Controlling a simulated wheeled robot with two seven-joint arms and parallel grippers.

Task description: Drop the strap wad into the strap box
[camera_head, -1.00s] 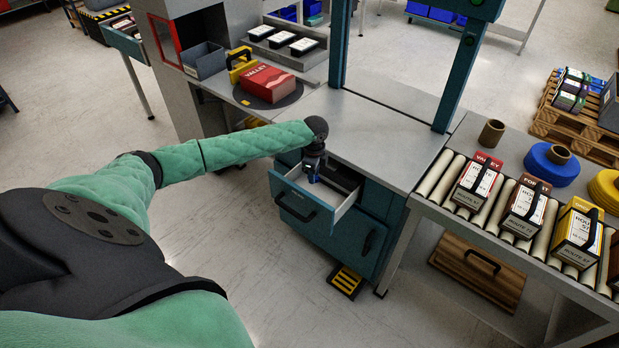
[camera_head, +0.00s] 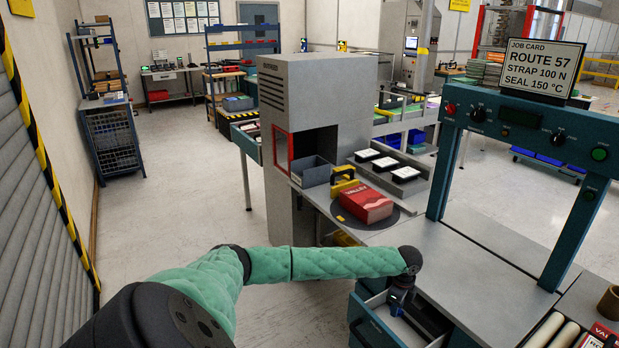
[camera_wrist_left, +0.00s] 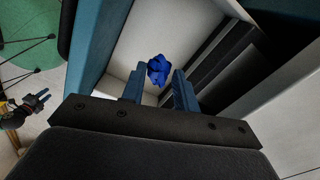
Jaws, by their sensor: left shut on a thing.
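The strap wad (camera_wrist_left: 158,69) is a crumpled bright blue bundle. In the left wrist view it sits at the tips of my left gripper (camera_wrist_left: 159,88), which is shut on it. In the head view my left gripper (camera_head: 399,301) points down over an open drawer (camera_head: 382,325) of the teal bench, and the wad is hardly visible there. No box in view is clearly marked as the strap box. A grey open bin (camera_head: 311,172) stands on a ledge by the grey cabinet. A small dark jaw-like part, probably my right gripper (camera_wrist_left: 38,101), shows at the left wrist view's left edge.
A red carton (camera_head: 365,203) lies on a round dark plate beside the bench. Several white-topped dark blocks (camera_head: 384,163) stand behind it. The bench top (camera_head: 475,262) is mostly clear. A teal frame (camera_head: 575,235) rises at right, with rollers below it.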

